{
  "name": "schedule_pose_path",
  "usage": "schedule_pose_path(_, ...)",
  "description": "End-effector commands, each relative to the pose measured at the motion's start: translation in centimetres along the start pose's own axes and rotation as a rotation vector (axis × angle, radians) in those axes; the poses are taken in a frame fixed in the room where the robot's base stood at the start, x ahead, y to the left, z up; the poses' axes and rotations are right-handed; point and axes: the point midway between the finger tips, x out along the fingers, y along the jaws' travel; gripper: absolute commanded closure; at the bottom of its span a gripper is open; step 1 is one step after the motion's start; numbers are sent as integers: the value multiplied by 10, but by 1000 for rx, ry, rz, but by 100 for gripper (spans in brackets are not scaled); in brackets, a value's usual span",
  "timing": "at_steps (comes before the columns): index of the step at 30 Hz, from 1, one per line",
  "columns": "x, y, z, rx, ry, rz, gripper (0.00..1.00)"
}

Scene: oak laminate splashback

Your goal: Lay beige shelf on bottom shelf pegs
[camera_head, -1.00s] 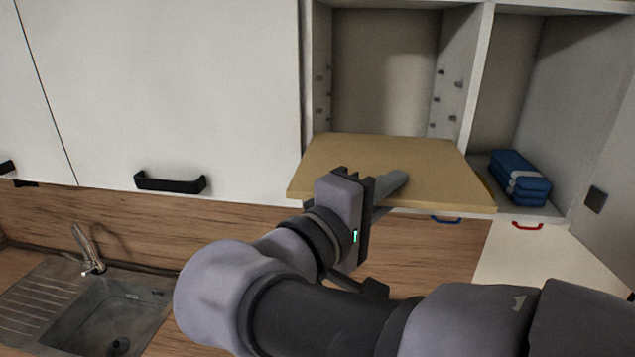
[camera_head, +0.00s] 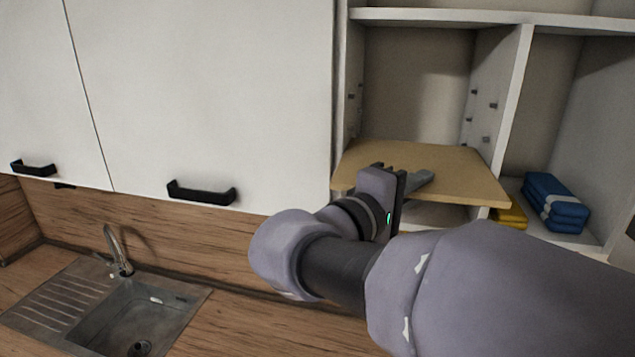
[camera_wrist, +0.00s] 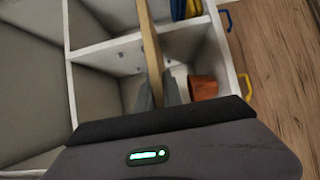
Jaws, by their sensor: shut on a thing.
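The beige shelf (camera_head: 455,170) is a flat board, roughly level, at the open front of the middle cabinet compartment. Its back part is between the side walls and its front part sticks out. It shows edge-on in the wrist view (camera_wrist: 148,40). My gripper (camera_head: 418,181) is shut on the shelf's front edge; its fingers also show in the wrist view (camera_wrist: 158,92). Small pegs (camera_head: 486,139) stand in rows on the right wall above the board, with others (camera_head: 351,96) on the left wall. Whether the board touches any peg is hidden.
A divider (camera_head: 513,95) stands right of the compartment; folded blue towels (camera_head: 555,200) and a yellow cloth (camera_head: 511,216) lie beyond it. A closed white door (camera_head: 215,100) is at left. The wrist view shows a brown pot (camera_wrist: 203,87). A sink (camera_head: 145,310) is below left.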

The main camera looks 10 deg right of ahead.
Motion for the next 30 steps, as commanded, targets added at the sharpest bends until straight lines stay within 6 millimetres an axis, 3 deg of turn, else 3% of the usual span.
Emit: schedule_pose_path(30,69,-2,-46,0,0,1,100)
